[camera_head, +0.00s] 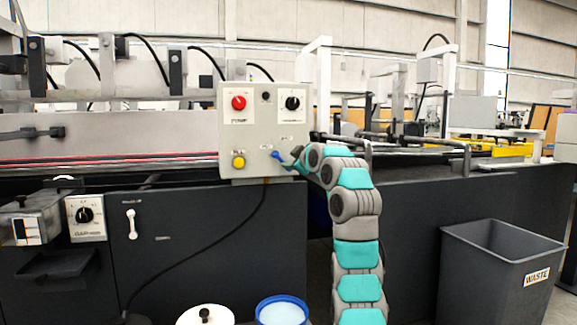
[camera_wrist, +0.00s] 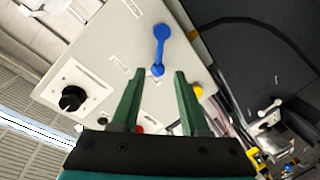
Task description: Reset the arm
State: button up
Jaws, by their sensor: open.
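My gripper (camera_wrist: 158,74) is open in the wrist view, its two green fingers apart with nothing held between them. A blue lever (camera_wrist: 161,42) on the grey control box lies just beyond the fingertips, its lower end showing in the gap. In the head view my teal and grey arm rises and bends left towards the control box (camera_head: 264,112). The blue lever (camera_head: 277,155) shows at its lower right, close to the end of my arm. The gripper itself is small and partly hidden there. Whether the fingers touch the lever, I cannot tell.
The box also bears a red knob (camera_head: 239,102), a black dial (camera_head: 292,103) and a yellow button (camera_head: 238,162). A grey waste bin (camera_head: 495,265) stands at right. A blue-rimmed tub (camera_head: 282,311) and a white-lidded container (camera_head: 205,315) stand below, left of my arm.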

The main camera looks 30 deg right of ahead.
dwell(0.5)
jog(key=w+a+f+m+g, duration=0.2)
jog(key=a+f+m+g, duration=0.25)
jog(key=a, duration=0.45)
jog(key=s+a+f+m+g+y, duration=0.2)
jog(key=s+a+f+g, duration=0.3)
jog(key=s+a+f, duration=0.6)
jog(key=s+a+f+g, duration=0.3)
jog(key=s+f, duration=0.4)
jog(key=s, duration=0.9)
jog(key=s+a+f+m+g, duration=0.1)
jog(key=s+a+f, duration=0.4)
jog(key=s, duration=1.1)
jog(key=s+a+f+g, duration=0.4)
jog(key=s+f, duration=0.7)
jog(key=s, duration=0.6)
jog(key=shift+a+f+g, duration=0.2)
jog(key=shift+a+g, duration=0.15)
jog(key=shift+a, duration=0.1)
jog(key=shift+o, duration=0.3)
jog(key=shift+w+m, duration=0.1)
jog(key=shift+m, duration=0.15)
